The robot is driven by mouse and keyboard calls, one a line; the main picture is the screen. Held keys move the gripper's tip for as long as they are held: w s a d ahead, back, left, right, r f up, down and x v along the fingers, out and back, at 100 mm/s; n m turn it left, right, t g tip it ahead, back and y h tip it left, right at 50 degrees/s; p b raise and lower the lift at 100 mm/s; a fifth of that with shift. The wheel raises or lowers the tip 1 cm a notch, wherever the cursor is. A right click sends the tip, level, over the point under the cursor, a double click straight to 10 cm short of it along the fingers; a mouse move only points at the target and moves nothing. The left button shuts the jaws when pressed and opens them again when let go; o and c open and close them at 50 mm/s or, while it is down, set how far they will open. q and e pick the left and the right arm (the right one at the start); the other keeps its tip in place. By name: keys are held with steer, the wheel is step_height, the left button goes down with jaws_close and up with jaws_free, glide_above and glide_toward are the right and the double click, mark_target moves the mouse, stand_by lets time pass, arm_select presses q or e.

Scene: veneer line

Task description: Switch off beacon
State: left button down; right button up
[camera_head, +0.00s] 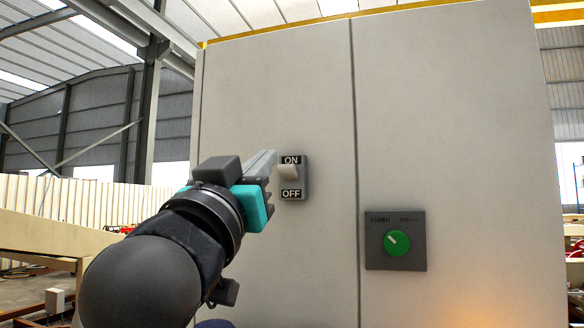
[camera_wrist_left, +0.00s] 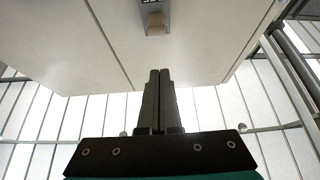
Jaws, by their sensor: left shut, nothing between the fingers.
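A switch with a pale lever (camera_head: 287,172) sits on a grey plate on the cabinet, between an ON label above and an OFF label below. I cannot tell for sure which way the lever is set. My left gripper (camera_head: 268,160) is shut and empty, its fingertips just left of the lever near the ON label; contact is unclear. In the left wrist view the shut fingers (camera_wrist_left: 159,76) point at the cabinet, with the lever (camera_wrist_left: 156,24) beyond their tips. A green knob (camera_head: 397,242) on a dark plate has its white mark pointing up-left. No beacon shows. My right gripper is not in view.
The tall grey cabinet (camera_head: 450,130) fills the middle and right, with a vertical seam between its panels. An orange glow (camera_head: 490,312) lies low on its right panel. A pale corrugated fence (camera_head: 90,203) stands behind at left. The cabinet face around the switch is clear.

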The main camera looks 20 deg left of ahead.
arm_select(q)
step_height(320, 180, up, 6)
steer(key=f+p, duration=0.1)
steer(key=p, duration=0.3)
glide_above(288, 173)
steer(key=shift+s+a+f, duration=0.1)
steer(key=shift+s+f, duration=0.1)
steer(key=shift+f, duration=0.45)
steer(key=shift+s+a+f, duration=0.1)
steer(key=shift+s+f, duration=0.15)
steer(key=shift+f, duration=0.4)
steer(key=shift+s+a+f, duration=0.1)
steer(key=shift+s+f, duration=0.1)
steer(key=shift+f, duration=0.45)
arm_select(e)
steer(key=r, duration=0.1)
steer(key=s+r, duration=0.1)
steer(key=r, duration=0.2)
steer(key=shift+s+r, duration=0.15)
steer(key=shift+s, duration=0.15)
